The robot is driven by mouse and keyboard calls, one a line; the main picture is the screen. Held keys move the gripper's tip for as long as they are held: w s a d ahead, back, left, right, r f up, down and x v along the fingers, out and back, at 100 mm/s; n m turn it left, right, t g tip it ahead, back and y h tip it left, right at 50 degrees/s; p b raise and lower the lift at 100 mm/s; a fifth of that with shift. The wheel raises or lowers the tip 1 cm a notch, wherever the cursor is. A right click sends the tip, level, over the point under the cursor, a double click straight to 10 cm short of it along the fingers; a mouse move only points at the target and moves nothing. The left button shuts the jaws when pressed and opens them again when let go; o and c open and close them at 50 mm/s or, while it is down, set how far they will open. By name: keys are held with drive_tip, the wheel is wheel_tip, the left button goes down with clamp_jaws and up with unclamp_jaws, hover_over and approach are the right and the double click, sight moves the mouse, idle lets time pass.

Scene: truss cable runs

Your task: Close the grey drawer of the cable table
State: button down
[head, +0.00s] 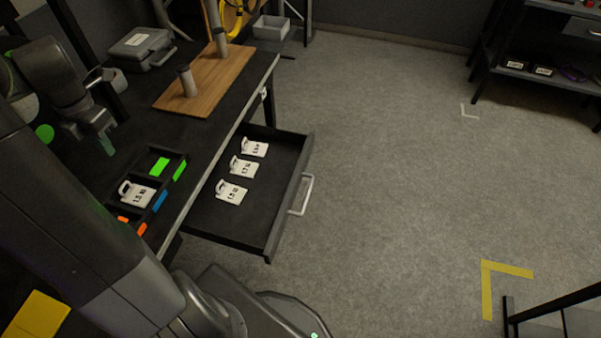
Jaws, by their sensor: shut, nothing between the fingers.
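The grey drawer (252,223) is pulled out from the near side of the dark cable table (225,88). Its light bar handle (303,196) is on the front panel, facing right over the floor. Three white tags (231,192) with dark print lie in the drawer. My gripper (107,147) is at the left, over the table top and behind the small parts tray, well apart from the drawer and handle. It is shut and empty.
A black tray (175,203) on the table holds a white tag and coloured pieces. A wooden board (203,83) with grey posts and a grey case (141,45) are further back. The floor right of the drawer is clear. A dark frame (555,310) stands at lower right.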

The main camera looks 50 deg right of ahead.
drive_tip(key=s+d+f+m+b, duration=0.1)
drive_tip(key=d+m, duration=0.2)
drive_tip(key=d, duration=0.1)
drive_tip(key=s+d+f+m+t+y+b, duration=0.1)
drive_tip(key=s+d+f+m, duration=0.1)
drive_tip(key=d, duration=0.3)
drive_tip(key=s+d+f+m+b, duration=0.1)
drive_tip(key=d+f+m+b, duration=0.1)
drive_tip(key=d+m, duration=0.2)
drive_tip(key=shift+s+d+y, duration=0.3)
drive_tip(key=shift+s+d, duration=0.05)
drive_tip(key=shift+d, duration=0.1)
drive_tip(key=s+d+f+m+t+h+b, duration=0.1)
drive_tip(key=s+d+f+m+t+b, duration=0.2)
drive_tip(key=s+d+m, duration=0.6)
drive_tip(key=s+d+f+m+t+b, duration=0.2)
drive_tip(key=s+d+f+m+b, duration=0.15)
drive_tip(key=s+d+m, duration=0.6)
drive_tip(key=s+d+f+m+t+h+b, duration=0.1)
drive_tip(key=s+d+m+h+b, duration=0.2)
drive_tip(key=s, duration=0.5)
drive_tip(key=s+d+f+m+b, duration=0.1)
drive_tip(key=s+d+m, duration=0.35)
drive_tip(key=s, duration=0.35)
drive_tip(key=w+f, duration=0.7)
drive_tip(key=w, duration=0.2)
drive_tip(key=shift+w+d+f+n+b, duration=0.35)
drive_tip(key=shift+w+f+n+b, duration=0.05)
